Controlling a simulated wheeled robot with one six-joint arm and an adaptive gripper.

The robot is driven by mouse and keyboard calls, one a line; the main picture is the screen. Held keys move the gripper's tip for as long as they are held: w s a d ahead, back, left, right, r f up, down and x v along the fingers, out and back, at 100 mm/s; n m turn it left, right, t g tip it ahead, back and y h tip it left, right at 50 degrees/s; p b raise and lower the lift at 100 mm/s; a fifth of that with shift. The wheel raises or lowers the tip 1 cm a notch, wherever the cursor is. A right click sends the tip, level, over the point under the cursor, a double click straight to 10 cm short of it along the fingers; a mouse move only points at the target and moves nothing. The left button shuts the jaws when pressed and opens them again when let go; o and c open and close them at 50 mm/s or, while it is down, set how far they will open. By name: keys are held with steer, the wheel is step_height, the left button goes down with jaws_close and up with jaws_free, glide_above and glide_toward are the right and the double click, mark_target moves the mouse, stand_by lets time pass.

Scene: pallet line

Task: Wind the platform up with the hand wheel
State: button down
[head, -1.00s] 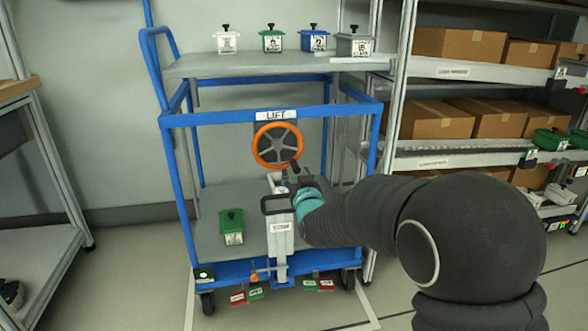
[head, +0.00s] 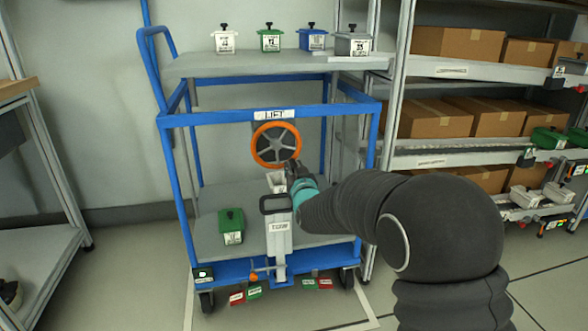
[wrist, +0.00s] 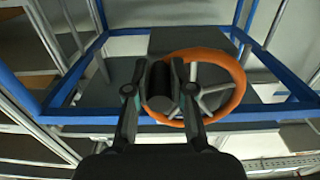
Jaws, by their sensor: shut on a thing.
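The orange-rimmed hand wheel (head: 254,147) with grey spokes is mounted under a LIFT label on the blue cart frame. It fills the middle right of the wrist view (wrist: 240,85). My gripper (head: 292,170) is at the wheel's lower right edge in the head view. In the wrist view my gripper (wrist: 159,68) has its two fingers on either side of the wheel's dark cylindrical handle (wrist: 159,88), shut on it. The grey platform (head: 208,247) is low in the cart. It carries a green lidded box (head: 232,226). My arm covers the platform's right side.
Several small lidded pots stand on the upper shelf (head: 190,66). Shelving with cardboard boxes (head: 458,43) stands at the right. Blue posts (head: 373,140) frame the wheel area.

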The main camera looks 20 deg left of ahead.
steer(key=shift+s+a+r, duration=0.1)
steer(key=shift+s+a, duration=0.1)
steer(key=shift+a, duration=0.2)
steer(key=shift+s+a+r+m+b, duration=0.15)
steer(key=shift+a+m+b, duration=0.15)
steer(key=shift+b, duration=0.75)
steer(key=c, duration=1)
jaws_free()
steer(key=shift+s+a, duration=0.1)
steer(key=shift+d+f, duration=0.25)
steer(key=shift+d, duration=0.25)
steer(key=v, duration=1.1)
steer(key=shift+s+d, duration=0.1)
steer(key=shift+s, duration=0.15)
